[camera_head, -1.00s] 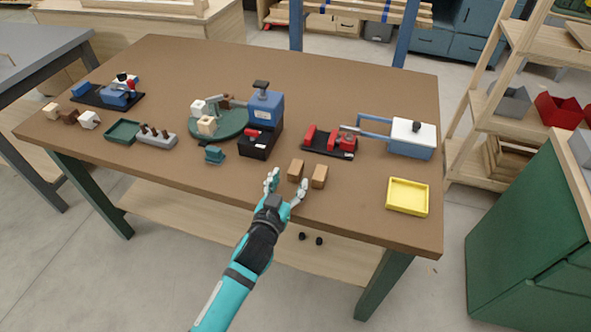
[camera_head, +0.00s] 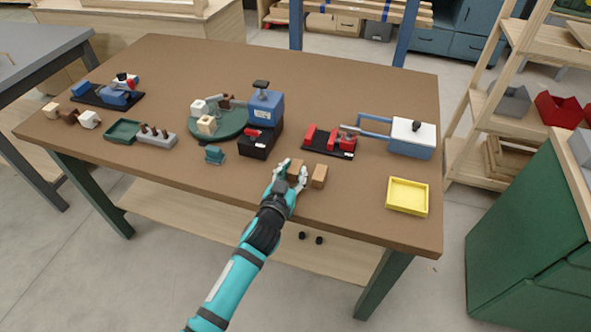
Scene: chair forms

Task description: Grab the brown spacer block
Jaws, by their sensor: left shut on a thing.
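Two brown spacer blocks stand near the front edge of the table. My left gripper (camera_head: 291,173) reaches in from the front and is shut on the left brown block (camera_head: 298,166), with a finger on each side. The gripper partly hides this block, which appears to be still at the tabletop. The right brown block (camera_head: 319,176) stands free, just to the right of the gripper. My right gripper is not in view.
A yellow tray (camera_head: 407,210) lies to the right on the brown table (camera_head: 230,185). Behind the blocks are a red fixture on a black base (camera_head: 330,142) and a blue press (camera_head: 265,112). A teal piece (camera_head: 213,155) sits to the left. The front strip left of the gripper is clear.

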